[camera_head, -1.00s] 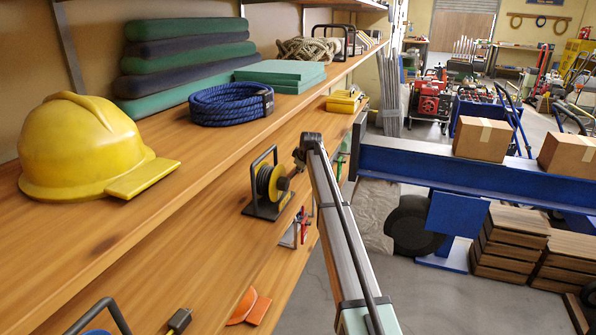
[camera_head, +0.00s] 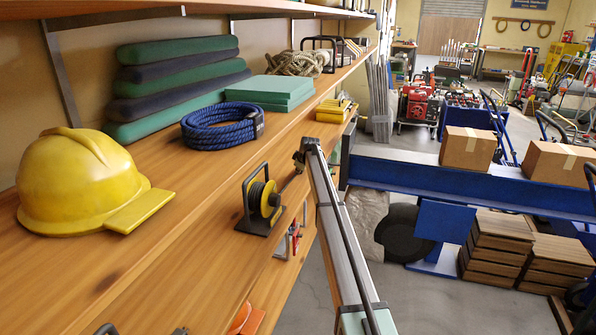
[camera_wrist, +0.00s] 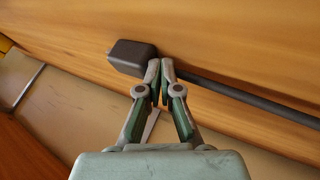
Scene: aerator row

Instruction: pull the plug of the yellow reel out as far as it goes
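The yellow reel (camera_head: 266,199) sits in a black frame with a handle on the lower shelf, left of my arm in the head view. A thin dark cord runs from it up towards my gripper (camera_head: 299,162). In the wrist view the plug (camera_wrist: 130,57) is a dark grey block, with a dark cable (camera_wrist: 255,103) running right from it. My gripper (camera_wrist: 160,68) has its fingertips nearly together at the plug's cable end. It appears shut there, though the exact contact is hidden behind the fingertips. The reel is outside the wrist view.
The upper shelf holds a yellow helmet (camera_head: 80,180), a blue rope coil (camera_head: 222,127) and green pads (camera_head: 270,92). Red-handled tools (camera_head: 289,240) lie below the reel.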

